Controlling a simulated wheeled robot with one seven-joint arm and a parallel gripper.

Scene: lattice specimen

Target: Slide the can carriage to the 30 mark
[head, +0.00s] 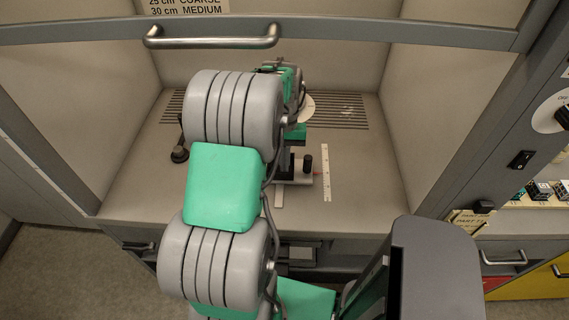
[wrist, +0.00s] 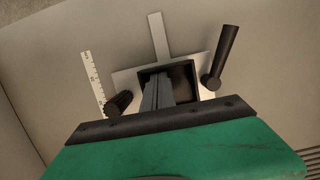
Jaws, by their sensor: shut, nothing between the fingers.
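The can carriage is a pale plate (head: 300,179) on the booth floor, partly hidden by my arm in the head view. It carries a black knob (head: 308,163) and a black square open holder (wrist: 192,76). A small red pointer (head: 317,174) sits at its right edge, beside the white scale (head: 326,185). The scale also shows in the wrist view (wrist: 92,80); its numbers are too small to read. My gripper (wrist: 153,88) is shut and empty over the holder, with the knob (wrist: 118,103) beside it. Whether the fingertips are inside the holder or above it, I cannot tell.
A pale rail strip (wrist: 160,38) runs out from under the carriage. A black upright handle (wrist: 224,52) stands at the carriage's other side. The raised sash with its bar handle (head: 212,41) crosses above my arm. The floor right of the scale is clear.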

